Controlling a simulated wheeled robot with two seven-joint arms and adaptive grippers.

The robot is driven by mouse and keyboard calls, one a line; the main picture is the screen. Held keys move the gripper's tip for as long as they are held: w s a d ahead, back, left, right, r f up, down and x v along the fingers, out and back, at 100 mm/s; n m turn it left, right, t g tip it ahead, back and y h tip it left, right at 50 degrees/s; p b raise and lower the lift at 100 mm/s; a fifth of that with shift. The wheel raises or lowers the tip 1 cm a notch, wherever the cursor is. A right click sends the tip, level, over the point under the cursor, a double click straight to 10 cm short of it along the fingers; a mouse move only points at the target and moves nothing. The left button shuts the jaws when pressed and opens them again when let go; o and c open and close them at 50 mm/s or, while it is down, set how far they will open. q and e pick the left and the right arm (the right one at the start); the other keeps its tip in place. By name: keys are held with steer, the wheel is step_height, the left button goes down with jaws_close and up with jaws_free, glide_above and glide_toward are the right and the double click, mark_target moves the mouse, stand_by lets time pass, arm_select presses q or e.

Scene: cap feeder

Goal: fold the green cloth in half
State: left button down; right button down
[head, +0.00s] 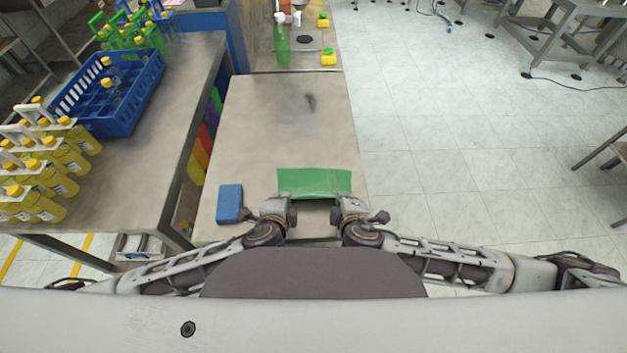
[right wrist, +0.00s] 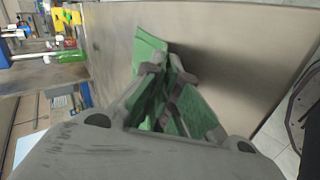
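The green cloth (head: 315,183) lies near the front of the grey table, spread between my two grippers. Its near edge looks raised, with a dark shadow below it. My left gripper (head: 280,200) is at the cloth's near left corner and appears shut on it; its fingertips are mostly hidden from above. My right gripper (head: 349,200) is at the near right corner. In the right wrist view, the fingers of my right gripper (right wrist: 170,68) are close together with the cloth (right wrist: 151,48) between and around them, bent in folds.
A blue block (head: 230,204) lies left of the cloth. A side table at left holds a blue crate (head: 118,118) and several yellow bottles (head: 45,175). A green bottle (head: 281,42) stands at the back. The table (head: 285,125) beyond the cloth is clear.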

arm_select(q)
steer(key=shift+s+f, duration=0.2)
steer(key=shift+s, duration=0.05)
arm_select(e)
steer(key=shift+s+f, duration=0.2)
steer(key=shift+s, duration=0.05)
arm_select(q)
steer(key=c, duration=1.4)
jaws_free()
arm_select(e)
steer(key=c, duration=1.4)
jaws_free()
arm_select(q)
steer(key=shift+o, duration=0.2)
steer(key=shift+r, duration=0.1)
arm_select(e)
steer(key=shift+o, duration=0.2)
steer(key=shift+r, duration=0.1)
